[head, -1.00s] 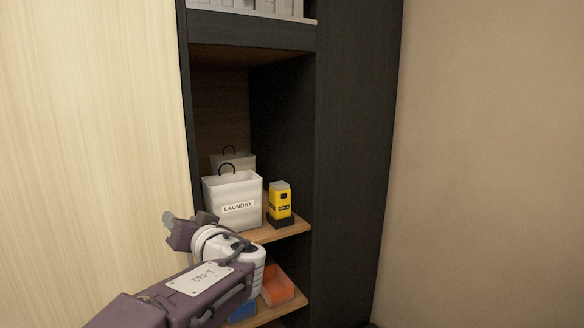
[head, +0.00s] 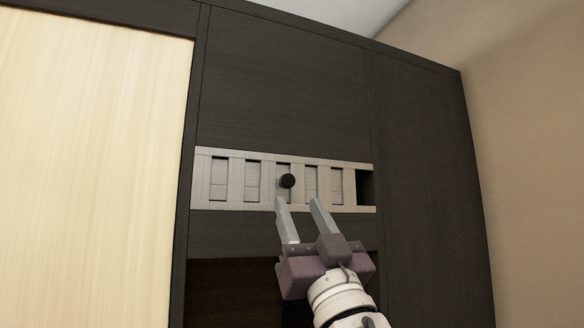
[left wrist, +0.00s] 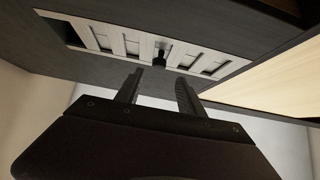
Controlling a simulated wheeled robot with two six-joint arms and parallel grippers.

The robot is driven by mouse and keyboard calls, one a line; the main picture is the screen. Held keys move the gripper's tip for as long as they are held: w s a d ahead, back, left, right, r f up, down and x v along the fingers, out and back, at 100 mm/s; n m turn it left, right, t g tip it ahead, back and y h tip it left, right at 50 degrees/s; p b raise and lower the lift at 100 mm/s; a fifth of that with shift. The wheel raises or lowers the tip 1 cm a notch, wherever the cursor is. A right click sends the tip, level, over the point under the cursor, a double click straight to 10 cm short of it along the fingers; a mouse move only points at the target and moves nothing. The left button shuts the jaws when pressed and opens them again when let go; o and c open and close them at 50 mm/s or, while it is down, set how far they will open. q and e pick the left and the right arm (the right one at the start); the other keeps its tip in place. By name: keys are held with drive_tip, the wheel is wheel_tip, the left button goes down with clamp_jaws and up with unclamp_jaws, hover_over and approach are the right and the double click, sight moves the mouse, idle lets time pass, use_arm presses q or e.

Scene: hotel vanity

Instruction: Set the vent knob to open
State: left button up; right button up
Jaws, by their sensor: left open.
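In the left wrist view the knob (left wrist: 159,58) stands out from the panel (left wrist: 104,55), ahead of the open fingers (left wrist: 157,84). The knob appears outside the fingers, beyond their tips. My right gripper is not in view.
The vent sits in a dark cabinet front (head: 290,75), above an open dark recess (head: 232,290). A light wood panel (head: 90,150) is at left and a beige wall (head: 530,150) at right. A dark gap (head: 366,187) shows at the panel's right end.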

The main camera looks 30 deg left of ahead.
sight(287, 177)
use_arm(q)
drive_tip(key=p+x, duration=0.2)
drive_tip(key=x, duration=0.1)
drive_tip(key=p+x, duration=0.3)
drive_tip(key=shift+w+d, duration=0.2)
drive_tip(key=shift+w, duration=0.2)
drive_tip(key=r+p, duration=0.1)
drive_tip(key=a+r+p, duration=0.1)
drive_tip(key=p, duration=0.1)
drive_tip(key=shift+w+a+r, duration=0.15)
drive_tip(key=shift+w+a, duration=0.05)
drive_tip(key=shift+a, duration=0.1)
drive_tip(key=shift+s+r, duration=0.1)
drive_tip(key=shift+s, duration=0.05)
drive_tip(key=shift+w+a+f, duration=0.15)
drive_tip(key=shift+w+f, duration=0.05)
drive_tip(key=shift+w, duration=0.4)
drive_tip(key=c, duration=1)
drive_tip(key=shift+a, duration=0.1)
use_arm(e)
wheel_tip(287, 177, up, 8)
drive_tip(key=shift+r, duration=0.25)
